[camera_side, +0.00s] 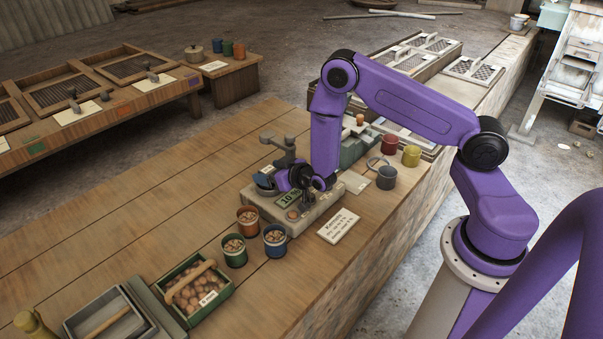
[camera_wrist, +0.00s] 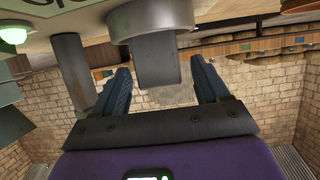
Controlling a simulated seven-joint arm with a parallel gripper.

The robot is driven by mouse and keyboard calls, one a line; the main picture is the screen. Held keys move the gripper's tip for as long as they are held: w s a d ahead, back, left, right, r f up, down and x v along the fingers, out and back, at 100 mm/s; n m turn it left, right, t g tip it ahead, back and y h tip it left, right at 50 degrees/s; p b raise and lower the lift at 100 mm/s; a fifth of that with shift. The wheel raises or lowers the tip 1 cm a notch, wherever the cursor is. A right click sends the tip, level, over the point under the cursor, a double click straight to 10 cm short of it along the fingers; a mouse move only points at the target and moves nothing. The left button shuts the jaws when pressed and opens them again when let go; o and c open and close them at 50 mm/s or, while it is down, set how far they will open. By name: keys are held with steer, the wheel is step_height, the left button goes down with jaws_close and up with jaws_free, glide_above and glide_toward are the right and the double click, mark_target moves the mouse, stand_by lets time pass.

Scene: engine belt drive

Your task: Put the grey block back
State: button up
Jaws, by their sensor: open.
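In the wrist view, a dark grey block-like piece (camera_wrist: 158,65) hangs in the picture between the two fingers of my gripper (camera_wrist: 160,78). It sits against a wider grey round part (camera_wrist: 148,18). The fingers stand apart on both sides of it, with gaps visible. I cannot tell for sure that this is the task's grey block. In the side view, my gripper (camera_side: 309,200) is low over a pale bench device (camera_side: 322,206) with a green number panel (camera_side: 288,198). The arm and gripper hide part of the device, and no separate grey block is clear there.
A second grey post (camera_wrist: 70,70) stands left of the fingers in the wrist view.

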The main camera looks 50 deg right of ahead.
steer(key=v, duration=1.6)
steer(key=shift+d+r, duration=0.15)
steer(key=shift+r, duration=0.2)
steer(key=shift+w, duration=0.1)
steer(key=s+a+r+n+g+y, duration=0.1)
steer(key=s+a+n+g+y, duration=0.2)
steer(key=a, duration=0.6)
steer(key=s+a+r+n+g, duration=0.1)
steer(key=s+r+n+g, duration=0.2)
steer(key=s, duration=0.4)
steer(key=s+a+r+n+g, duration=0.2)
steer(key=s+r+n+g, duration=0.1)
steer(key=s+g, duration=0.3)
steer(key=shift+s+a+r, duration=0.15)
steer(key=shift+s+r, duration=0.7)
steer(key=shift+s, duration=0.3)
steer(key=s+d+r+n+g+h, duration=0.1)
steer(key=s+d+r+n+h, duration=0.1)
steer(key=s+d+r+n, duration=0.1)
steer(key=s+d+r, duration=0.1)
steer(key=s+d, duration=0.1)
steer(key=d, duration=0.1)
steer(key=shift+s+d+r, duration=0.3)
steer(key=shift+s+r, duration=0.1)
steer(key=shift+s+d+r+n+h, duration=0.1)
steer(key=shift+d+r+n+h, duration=0.05)
steer(key=shift+d+n+h, duration=0.15)
